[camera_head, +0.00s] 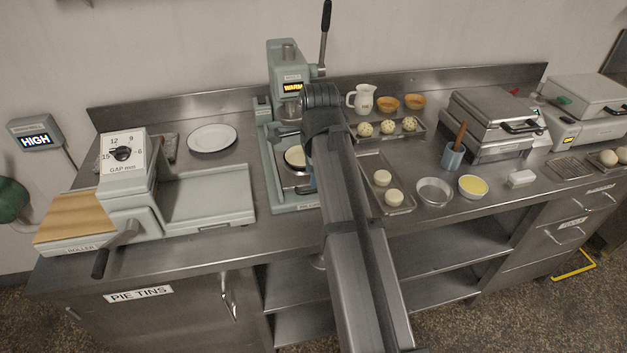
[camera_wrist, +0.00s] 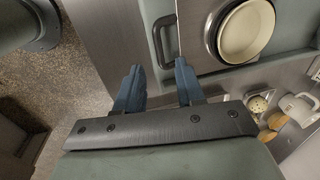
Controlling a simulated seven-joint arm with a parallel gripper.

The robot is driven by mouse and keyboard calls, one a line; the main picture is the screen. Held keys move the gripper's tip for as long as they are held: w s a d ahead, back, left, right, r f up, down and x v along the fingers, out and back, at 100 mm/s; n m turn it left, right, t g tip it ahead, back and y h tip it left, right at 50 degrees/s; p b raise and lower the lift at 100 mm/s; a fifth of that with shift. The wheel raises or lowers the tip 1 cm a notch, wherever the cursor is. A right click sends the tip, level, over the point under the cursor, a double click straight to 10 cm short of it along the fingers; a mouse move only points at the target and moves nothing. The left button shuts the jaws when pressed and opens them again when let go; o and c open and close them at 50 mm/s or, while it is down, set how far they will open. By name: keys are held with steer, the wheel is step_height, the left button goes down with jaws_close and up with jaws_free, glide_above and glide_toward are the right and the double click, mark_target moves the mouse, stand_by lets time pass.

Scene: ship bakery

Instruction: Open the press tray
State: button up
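The press (camera_head: 288,62) is a pale green machine with a tall black lever and a lit "WARM" sign. Its metal press tray (camera_head: 292,181) holds a round pale tin low at the front, partly hidden by my arm. In the wrist view, the tray (camera_wrist: 210,33) carries the cream-coloured tin (camera_wrist: 247,30), and a dark loop handle (camera_wrist: 157,50) sits on its left side. My gripper (camera_wrist: 158,80) is open and empty, with two blue fingers apart. The handle appears just beyond the fingertips, between them in the picture; I cannot tell the depth gap. My arm hides most of the gripper in the head view.
A roller machine (camera_head: 205,195) stands left of the press, with a white plate (camera_head: 212,138) behind. The floor in front is clear.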

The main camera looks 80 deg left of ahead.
step_height(320, 180, up, 8)
steer(key=d, duration=0.1)
steer(key=shift+d+r, duration=0.15)
steer(key=shift+d, duration=0.1)
stand_by(0.5)
